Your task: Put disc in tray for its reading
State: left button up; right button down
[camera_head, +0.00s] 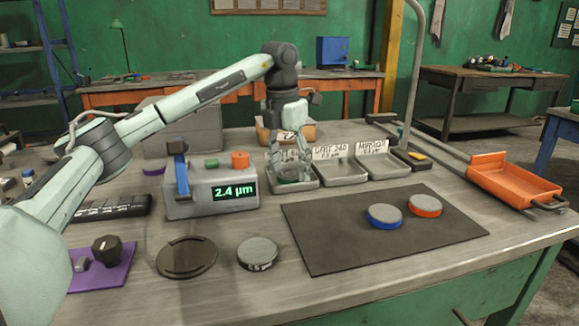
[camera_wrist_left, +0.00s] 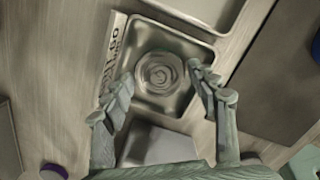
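A grey disc (camera_wrist_left: 160,73), with a green edge in the head view (camera_head: 289,178), lies in the leftmost tray (camera_head: 313,184). That tray also shows in the wrist view (camera_wrist_left: 203,48); its label is partly hidden. My left gripper (camera_head: 289,163) is above this tray, its fingers apart on either side of the disc in the wrist view (camera_wrist_left: 161,78). The middle tray (camera_head: 345,180) is labelled GRIT 240 and the right tray (camera_head: 381,172) MIRROR; both look empty. The gauge (camera_head: 205,200) reads 2.4 µm. My right gripper is not in view.
A blue disc (camera_head: 385,216) and an orange disc (camera_head: 425,206) lie on the dark mat (camera_head: 335,250). A grey disc (camera_head: 258,253) sits beside a dark round plate (camera_head: 187,257) at the front. An orange bin (camera_head: 510,185) is at the right edge.

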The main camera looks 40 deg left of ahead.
aim_at(285, 176)
pick_arm(q)
jog(key=shift+r, duration=0.1)
jog(key=shift+r, duration=0.3)
notch_tip(285, 176, up, 11)
jog(key=s+p, duration=0.1)
jog(key=shift+s+r, duration=0.2)
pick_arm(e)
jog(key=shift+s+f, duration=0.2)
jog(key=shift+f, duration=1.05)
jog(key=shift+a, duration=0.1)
